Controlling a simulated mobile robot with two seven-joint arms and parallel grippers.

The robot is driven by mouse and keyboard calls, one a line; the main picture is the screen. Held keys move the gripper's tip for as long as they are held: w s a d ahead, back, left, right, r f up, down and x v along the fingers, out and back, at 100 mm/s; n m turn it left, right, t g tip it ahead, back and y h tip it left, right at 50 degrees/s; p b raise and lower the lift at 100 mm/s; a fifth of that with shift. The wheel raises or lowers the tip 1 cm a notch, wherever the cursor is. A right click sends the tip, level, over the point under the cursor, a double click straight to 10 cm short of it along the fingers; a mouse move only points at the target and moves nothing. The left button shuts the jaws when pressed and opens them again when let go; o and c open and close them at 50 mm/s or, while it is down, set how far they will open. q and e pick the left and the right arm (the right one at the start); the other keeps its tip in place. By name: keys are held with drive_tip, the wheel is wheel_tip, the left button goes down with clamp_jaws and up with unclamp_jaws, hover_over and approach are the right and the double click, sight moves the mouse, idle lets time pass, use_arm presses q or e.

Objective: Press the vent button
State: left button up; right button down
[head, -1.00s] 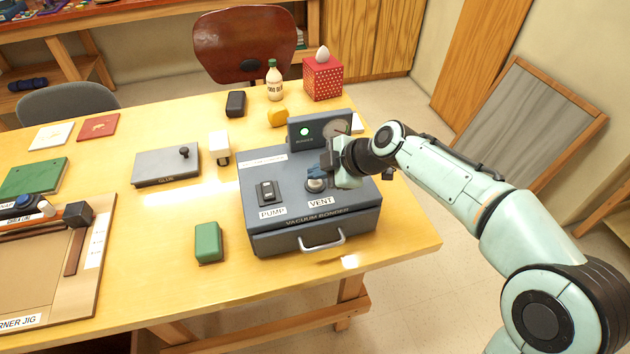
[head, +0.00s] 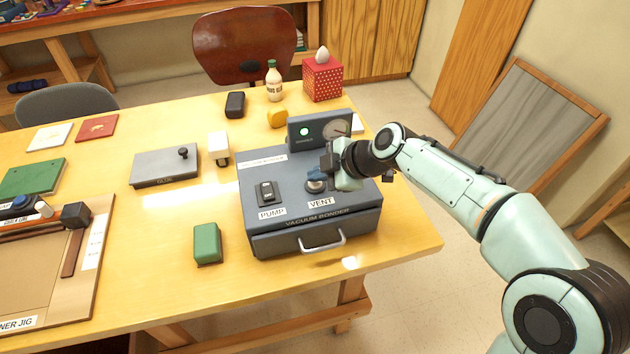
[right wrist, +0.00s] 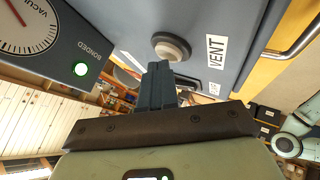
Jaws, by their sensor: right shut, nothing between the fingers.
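The dark grey vacuum bonder (head: 350,205) sits near the right end of the table. Its round vent button (head: 315,185), a pale knob in a ring, is beside the VENT label; it also shows in the right wrist view (right wrist: 171,46). My right gripper (head: 316,174) is shut and empty, its blue-grey fingertips just by the button and partly covering it in the head view. In the right wrist view the closed fingers (right wrist: 159,70) end close to the button's rim; I cannot tell whether they touch. My left gripper is out of view.
The pump switch (head: 266,192) is left of the button. A lit green lamp (head: 304,132) and a dial (head: 337,130) are on the raised rear panel. A green block (head: 207,244) and a white-topped item (head: 218,149) stand left of the bonder.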

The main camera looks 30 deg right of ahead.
sight(319, 185)
drive_tip(key=shift+f, duration=0.25)
drive_tip(key=shift+r, duration=0.1)
idle(0.4)
drive_tip(key=shift+r+p, duration=0.3)
drive_tip(key=shift+r, duration=0.55)
drive_tip(key=shift+r+p, duration=1.65)
drive_tip(key=shift+r, duration=0.95)
drive_tip(key=shift+f, duration=0.1)
